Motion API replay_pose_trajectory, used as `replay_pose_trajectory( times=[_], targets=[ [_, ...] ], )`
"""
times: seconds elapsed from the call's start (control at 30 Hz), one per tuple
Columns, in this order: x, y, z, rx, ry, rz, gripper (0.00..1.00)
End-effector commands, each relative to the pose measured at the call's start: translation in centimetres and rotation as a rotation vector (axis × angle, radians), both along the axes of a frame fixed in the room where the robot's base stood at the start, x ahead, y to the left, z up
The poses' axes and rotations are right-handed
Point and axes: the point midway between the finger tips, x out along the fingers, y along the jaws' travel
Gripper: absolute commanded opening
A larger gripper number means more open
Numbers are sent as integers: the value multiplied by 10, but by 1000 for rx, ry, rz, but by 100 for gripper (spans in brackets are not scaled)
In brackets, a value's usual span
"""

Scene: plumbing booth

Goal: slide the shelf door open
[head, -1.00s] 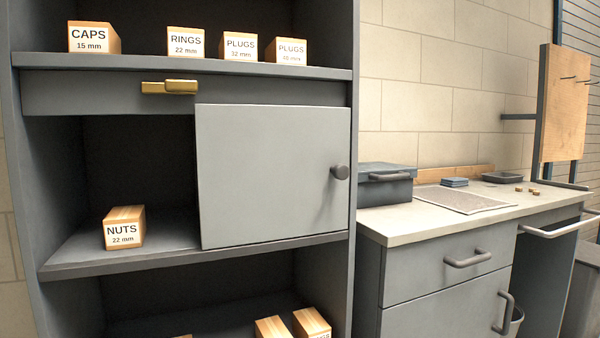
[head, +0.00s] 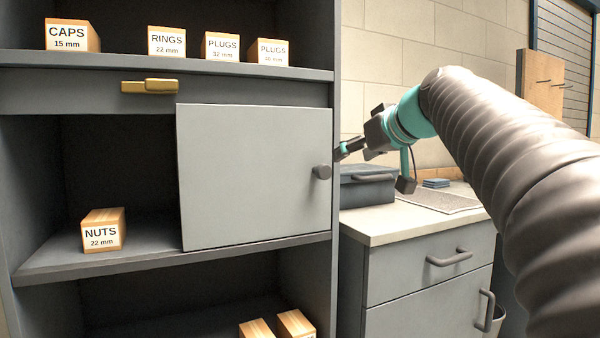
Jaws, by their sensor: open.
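The shelf door (head: 250,180) is a flat light grey panel covering the right part of the middle shelf compartment. The left part of that compartment is uncovered. A dark round knob (head: 321,171) sits near the door's right edge. My gripper (head: 340,152) is open, just right of the knob and slightly above it in the picture. It looks apart from the knob, but I cannot tell the depth between them. The fingertips are small and partly merge with the shelf's side edge.
A NUTS box (head: 103,231) stands in the uncovered left part. A brass piece (head: 150,86) is on the rail above the door. Several labelled boxes line the upper shelf.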

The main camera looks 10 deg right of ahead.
Motion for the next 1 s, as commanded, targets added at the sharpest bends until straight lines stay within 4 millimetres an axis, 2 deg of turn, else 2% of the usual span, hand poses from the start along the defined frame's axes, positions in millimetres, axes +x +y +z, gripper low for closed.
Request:
replay_pose_trajectory(
  times=[0.27,0.7,1.0],
  targets=[
    [27,8,-8,0,-5,5,64],
    [97,30,-38,0,-5,3,64],
    [120,38,-49,-2,-7,2,64]
  ],
)
